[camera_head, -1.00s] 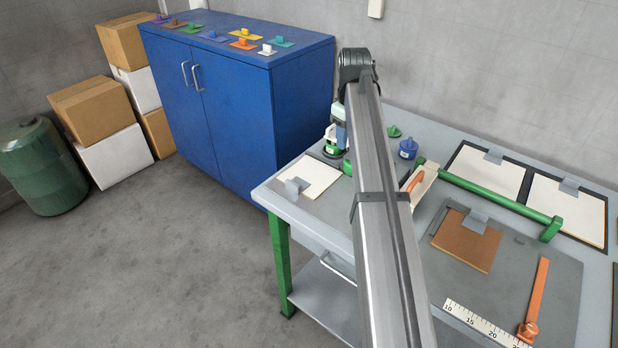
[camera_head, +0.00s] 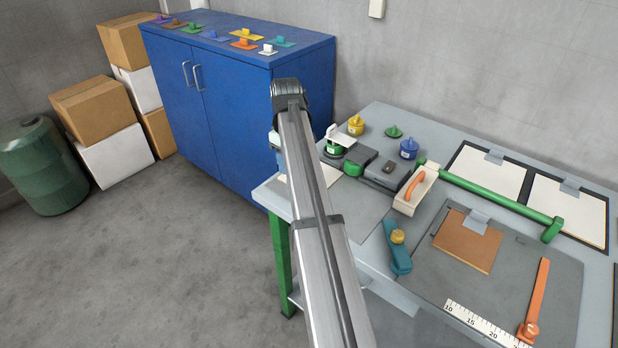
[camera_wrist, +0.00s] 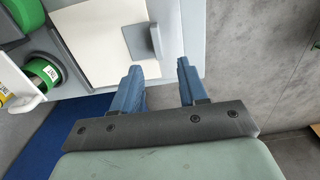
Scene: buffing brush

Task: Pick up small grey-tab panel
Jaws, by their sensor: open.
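A small cream panel (camera_wrist: 95,40) with an upright grey tab (camera_wrist: 142,42) lies on the bench top in the wrist view. In the head view the panel (camera_head: 329,174) lies at the bench's left end, mostly hidden behind my arm. My gripper (camera_wrist: 158,72) is open and empty, its two blue fingers apart. In the wrist view the tab stands just beyond the fingertips, nearer the left finger. I cannot tell the height gap between fingertips and tab. The gripper is mostly hidden by my arm in the head view.
Green-based tools (camera_head: 333,150) stand close beside the panel. A brown panel (camera_head: 466,243) and two framed cream panels (camera_head: 488,173) also carry grey tabs. A blue cabinet (camera_head: 225,110) stands behind left.

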